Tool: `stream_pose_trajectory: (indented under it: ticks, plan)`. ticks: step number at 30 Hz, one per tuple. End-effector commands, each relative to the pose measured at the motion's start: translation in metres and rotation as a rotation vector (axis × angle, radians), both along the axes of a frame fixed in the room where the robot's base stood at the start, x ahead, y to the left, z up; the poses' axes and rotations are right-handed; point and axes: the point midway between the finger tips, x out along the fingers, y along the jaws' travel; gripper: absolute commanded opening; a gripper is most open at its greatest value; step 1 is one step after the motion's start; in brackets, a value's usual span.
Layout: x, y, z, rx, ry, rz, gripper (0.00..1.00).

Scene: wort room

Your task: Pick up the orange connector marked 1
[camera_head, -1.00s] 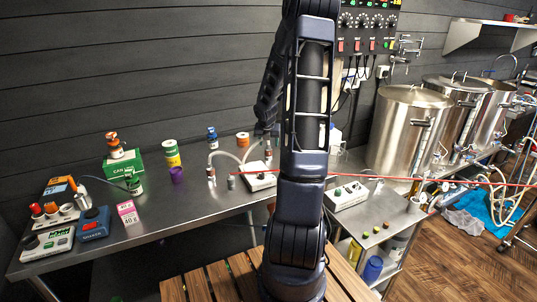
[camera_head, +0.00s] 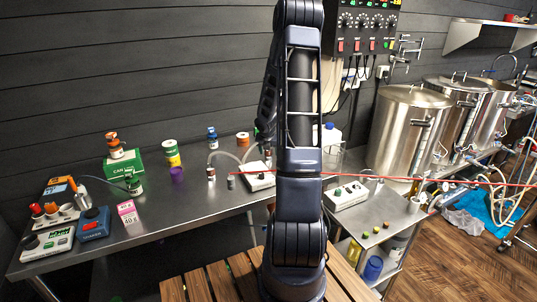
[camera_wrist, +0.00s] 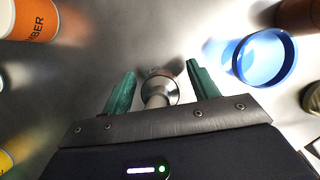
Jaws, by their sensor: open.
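In the wrist view my gripper (camera_wrist: 161,82) has its two green fingers apart. A metal cylindrical piece with a round flange (camera_wrist: 158,90) shows between them; I cannot tell whether they touch it. No mark 1 can be read in either view, so I cannot pick out the orange connector for sure. In the head view, small orange-red pieces (camera_head: 37,209) stand on a white holder at the left end of the steel table. My gripper is hidden or too small to make out there; my forearm reaches down toward the table's back.
In the wrist view an orange can (camera_wrist: 33,18) is at upper left and a blue round cup (camera_wrist: 264,58) at right. The head view shows a green box (camera_head: 124,165), a pink box (camera_head: 128,212) and a white switch box (camera_head: 258,178) on the steel table (camera_head: 190,206).

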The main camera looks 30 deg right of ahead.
Motion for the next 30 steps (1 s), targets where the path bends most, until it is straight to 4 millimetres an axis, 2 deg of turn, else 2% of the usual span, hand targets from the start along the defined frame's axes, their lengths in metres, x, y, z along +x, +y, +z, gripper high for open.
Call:
stream_pose_trajectory:
  ticks: [2,10,22,26,30]
  plan:
    - [0.0,0.0,0.0,0.0,0.0,0.0,0.6]
    - [0.0,0.0,0.0,0.0,0.0,0.0,0.09]
    - [0.001,0.0,0.006,0.001,-0.002,0.001,0.07]
    - [0.001,-0.001,0.018,0.0,-0.003,-0.001,0.07]
    - [0.001,-0.002,0.04,0.0,-0.005,-0.003,0.07]
